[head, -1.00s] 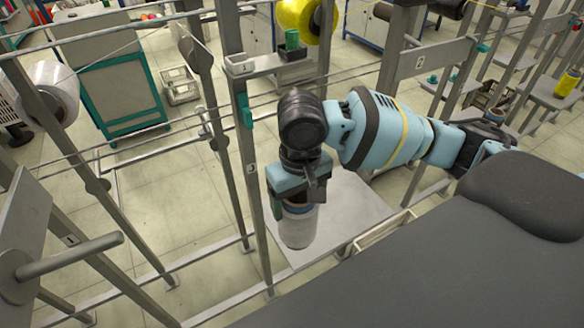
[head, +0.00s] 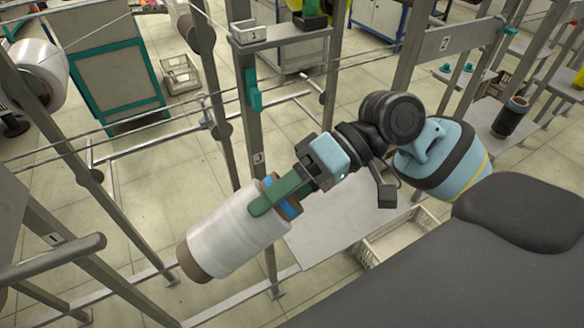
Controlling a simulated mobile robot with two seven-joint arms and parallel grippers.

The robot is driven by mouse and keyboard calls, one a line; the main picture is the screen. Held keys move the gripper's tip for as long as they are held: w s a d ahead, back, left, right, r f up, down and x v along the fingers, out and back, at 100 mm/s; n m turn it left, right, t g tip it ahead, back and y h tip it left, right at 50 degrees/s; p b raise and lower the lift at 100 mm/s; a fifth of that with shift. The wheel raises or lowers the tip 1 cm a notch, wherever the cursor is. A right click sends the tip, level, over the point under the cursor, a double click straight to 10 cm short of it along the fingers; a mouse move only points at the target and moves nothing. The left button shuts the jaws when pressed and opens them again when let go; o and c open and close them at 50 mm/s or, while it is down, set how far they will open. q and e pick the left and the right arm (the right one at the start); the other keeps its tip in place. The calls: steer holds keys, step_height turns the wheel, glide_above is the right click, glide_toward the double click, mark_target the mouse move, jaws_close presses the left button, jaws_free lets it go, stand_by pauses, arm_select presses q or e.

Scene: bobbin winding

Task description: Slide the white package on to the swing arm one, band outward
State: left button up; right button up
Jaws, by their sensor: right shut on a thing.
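The white package (head: 232,235) is a wound roll on a brown core, held in the air and tilted. Its bare brown core end points down and left, and a blue band shows at the end beside my gripper. My right gripper (head: 272,196) is shut on that blue-banded end, with a green finger lying along it. The swing arm marked 1 (head: 50,262) is a grey peg at the left edge, pointing right. It is empty and apart from the package. My left gripper is not in view.
Grey frame posts (head: 252,130) stand behind the package, and thin rails cross the left side. Another white roll (head: 38,75) hangs at the upper left. A pale board (head: 345,220) and a crate (head: 405,238) lie below my right arm. A dark spool (head: 511,117) stands at right.

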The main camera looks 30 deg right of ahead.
mark_target(248, 196)
steer(key=d+r+y, duration=0.1)
steer(key=d+r+y+b, duration=0.1)
steer(key=r, duration=0.1)
steer(key=r+t+y, duration=0.1)
steer(key=y, duration=0.1)
steer(key=shift+d+r+m, duration=0.15)
steer(key=shift+d+m, duration=0.25)
steer(key=shift+d+r+t, duration=0.15)
steer(key=shift+r+t, duration=0.15)
steer(key=a, duration=0.4)
steer(key=a+p, duration=0.1)
steer(key=a, duration=0.1)
steer(key=shift+w+a+f, duration=0.15)
steer(key=shift+w+a, duration=0.05)
steer(key=shift+w, duration=0.05)
steer(key=shift+w+a+f, duration=0.1)
steer(key=shift+a, duration=0.15)
